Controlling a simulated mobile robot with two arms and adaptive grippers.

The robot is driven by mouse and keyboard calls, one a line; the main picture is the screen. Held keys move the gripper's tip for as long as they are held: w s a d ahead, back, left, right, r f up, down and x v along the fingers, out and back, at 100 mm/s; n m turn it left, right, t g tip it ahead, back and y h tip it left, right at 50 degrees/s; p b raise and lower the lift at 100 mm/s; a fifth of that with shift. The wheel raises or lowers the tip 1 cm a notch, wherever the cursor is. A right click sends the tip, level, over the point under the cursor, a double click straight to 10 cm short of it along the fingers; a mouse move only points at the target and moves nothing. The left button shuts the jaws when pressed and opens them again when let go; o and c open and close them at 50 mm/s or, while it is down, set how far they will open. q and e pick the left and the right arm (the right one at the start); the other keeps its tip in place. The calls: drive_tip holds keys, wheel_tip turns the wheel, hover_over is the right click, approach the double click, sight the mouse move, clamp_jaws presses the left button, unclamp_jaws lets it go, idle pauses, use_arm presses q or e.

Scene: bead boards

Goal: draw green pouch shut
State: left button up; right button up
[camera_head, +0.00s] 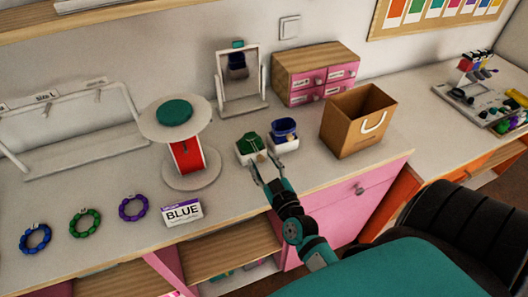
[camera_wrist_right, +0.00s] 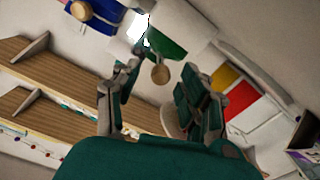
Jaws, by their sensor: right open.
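The green pouch (camera_head: 249,142) sits in a white holder on the counter, left of the blue pouch (camera_head: 284,129). In the right wrist view the green pouch (camera_wrist_right: 170,42) shows at the top, with a round wooden bead (camera_wrist_right: 160,74) hanging at its near side. My right gripper (camera_head: 264,168) is open, just in front of the green pouch. In the wrist view the bead appears between the two fingers of the gripper (camera_wrist_right: 161,63); I cannot tell whether they touch it. My left gripper is not in view.
A mirror (camera_head: 220,76) and a pink-drawered box (camera_head: 307,61) stand behind the pouches. A brown paper bag (camera_head: 347,124) is to the right. A reel (camera_head: 185,182), a BLUE card (camera_head: 182,213) and several bead bracelets are to the left. The counter's front edge runs below the gripper.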

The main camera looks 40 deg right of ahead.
drive_tip(key=v, duration=1.2)
drive_tip(key=s+a+f+g+y+b, duration=0.1)
drive_tip(key=s+a+f+g+y, duration=0.15)
drive_tip(key=f, duration=0.85)
drive_tip(key=s+a+f+n+g+y+b, duration=0.1)
drive_tip(key=s+a+f+g, duration=0.15)
drive_tip(key=f, duration=0.95)
drive_tip(key=s+a+f+g+y, duration=0.1)
drive_tip(key=s+a+f+g, duration=0.15)
drive_tip(key=f, duration=0.85)
drive_tip(key=s+d+f+g+b, duration=0.2)
drive_tip(key=s+f+g, duration=0.7)
drive_tip(key=s+f, duration=0.8)
drive_tip(key=s, duration=0.3)
drive_tip(key=shift+d, duration=0.35)
